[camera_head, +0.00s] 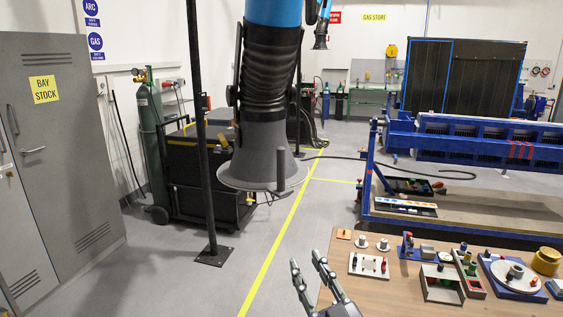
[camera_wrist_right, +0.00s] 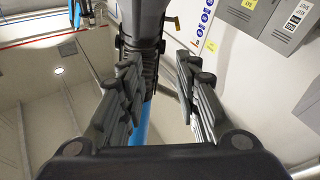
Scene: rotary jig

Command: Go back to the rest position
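My right gripper (camera_head: 307,261) is at the bottom middle of the head view, just left of the wooden workbench (camera_head: 395,285). Its two dark fingers point up and stand apart, with nothing between them. The right wrist view also shows the right gripper (camera_wrist_right: 158,68) open and empty, aimed at a wall and a hanging duct behind the gap. A rotary jig with a pale round disc (camera_head: 516,276) sits at the right of the bench, away from the gripper. My left gripper is in neither view.
A grey extraction hood (camera_head: 262,155) hangs ahead of the gripper. A black post (camera_head: 203,150) stands left of it. The bench holds a white plate with pegs (camera_head: 369,265), a grey bin (camera_head: 441,284) and a yellow part (camera_head: 546,261).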

